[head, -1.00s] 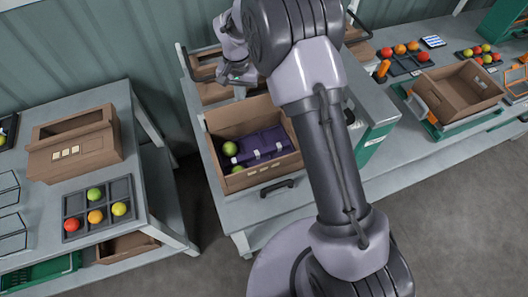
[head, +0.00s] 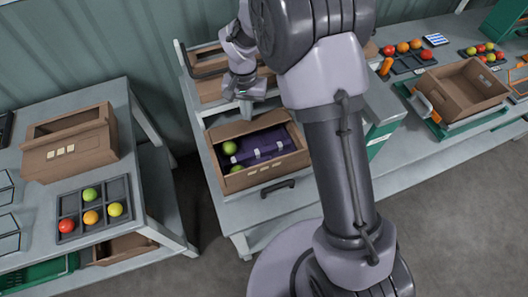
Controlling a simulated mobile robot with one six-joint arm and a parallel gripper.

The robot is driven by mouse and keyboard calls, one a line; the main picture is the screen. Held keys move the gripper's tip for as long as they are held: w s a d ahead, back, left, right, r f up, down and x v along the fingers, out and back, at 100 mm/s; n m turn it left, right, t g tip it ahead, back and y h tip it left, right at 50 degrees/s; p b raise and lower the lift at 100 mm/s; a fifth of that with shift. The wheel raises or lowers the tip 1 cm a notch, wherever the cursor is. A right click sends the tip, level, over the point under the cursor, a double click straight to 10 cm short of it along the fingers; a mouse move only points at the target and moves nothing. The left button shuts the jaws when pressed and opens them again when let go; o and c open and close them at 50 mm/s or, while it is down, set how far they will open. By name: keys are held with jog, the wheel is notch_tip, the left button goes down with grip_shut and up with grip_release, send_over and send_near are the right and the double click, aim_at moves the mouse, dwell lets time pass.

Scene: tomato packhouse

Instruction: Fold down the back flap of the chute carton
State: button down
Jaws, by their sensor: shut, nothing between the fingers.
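An open brown carton (head: 265,177) stands on the middle grey bench. It holds green tomatoes (head: 230,148) and a folded purple item (head: 258,150) with pale tabs. Its back flap (head: 245,127) leans forward over the rear of the opening and shades the contents; it is not flat. My gripper (head: 245,115) is shut and empty, pointing down at the flap's rear edge. Whether the fingertips touch the flap cannot be told. My arm stands just right of the carton.
More brown cartons (head: 205,62) stand behind on the same bench. A dark handle (head: 278,187) is at its front edge. The left table holds another carton (head: 70,160) and a tomato tray (head: 92,190). A further open carton (head: 440,105) is at the right.

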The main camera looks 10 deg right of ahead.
aim_at(251, 126)
jog(key=shift+s+d+f+b, duration=0.1)
jog(key=shift+s+f+b, duration=0.45)
jog(key=shift+s+b, duration=0.1)
jog(key=shift+s+d+f+b, duration=0.15)
jog(key=shift+s+f+b, duration=0.5)
jog(key=shift+f+b, duration=0.3)
notch_tip(251, 126, up, 8)
jog(key=p, duration=0.6)
jog(key=shift+r+p, duration=0.25)
jog(key=shift+p, duration=0.05)
jog(key=shift+f, duration=0.15)
